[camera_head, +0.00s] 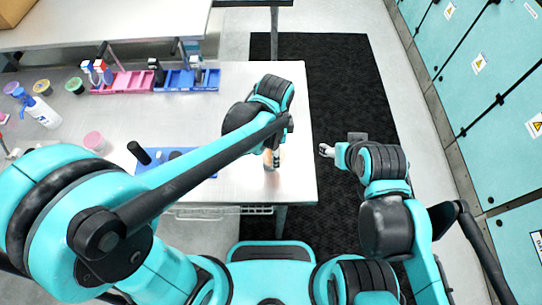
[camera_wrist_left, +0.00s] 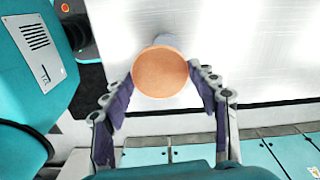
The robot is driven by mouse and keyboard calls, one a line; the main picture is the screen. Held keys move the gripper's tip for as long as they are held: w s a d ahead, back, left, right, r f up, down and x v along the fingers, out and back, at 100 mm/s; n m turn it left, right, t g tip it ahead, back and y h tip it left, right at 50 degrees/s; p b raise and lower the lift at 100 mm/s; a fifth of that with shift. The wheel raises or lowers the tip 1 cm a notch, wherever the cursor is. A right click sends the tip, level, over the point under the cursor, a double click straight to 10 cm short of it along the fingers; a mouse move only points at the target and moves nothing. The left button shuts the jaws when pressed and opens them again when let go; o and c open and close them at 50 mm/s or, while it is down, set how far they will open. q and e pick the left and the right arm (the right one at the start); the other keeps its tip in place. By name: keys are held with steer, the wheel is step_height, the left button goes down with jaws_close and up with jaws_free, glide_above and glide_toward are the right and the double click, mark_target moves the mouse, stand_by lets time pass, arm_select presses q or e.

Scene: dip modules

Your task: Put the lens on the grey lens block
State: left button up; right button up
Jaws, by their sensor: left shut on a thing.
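My left gripper (camera_wrist_left: 162,85) is shut on a round orange-faced piece (camera_wrist_left: 160,72), one finger on each side of it. The piece has a paler body behind its face; I cannot tell for sure whether it is the lens. In the head view the piece (camera_head: 268,158) shows small at the end of my left arm, over the right part of the table, and the left fingers are mostly hidden by the arm. I cannot make out a grey lens block in either view. My right gripper (camera_head: 326,150) is off the table's right edge, above the black mat, too small to read.
A blue tray (camera_head: 205,168) with a black cylinder (camera_head: 140,152) lies partly behind my left arm. A pink jar (camera_head: 95,141), pink rack (camera_head: 123,84), blue rack (camera_head: 187,80) and white bottle (camera_head: 40,112) stand farther left. The table's (camera_head: 262,88) back right is clear.

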mark_target(270, 151)
arm_select(q)
steer(key=shift+w+a+f, duration=0.45)
steer(key=shift+w+a, duration=0.05)
steer(key=shift+w, duration=0.05)
steer(key=shift+f+b, duration=0.75)
steer(key=shift+f, duration=1.25)
steer(key=shift+f, duration=0.1)
steer(key=o, duration=1)
steer(key=shift+c, duration=0.2)
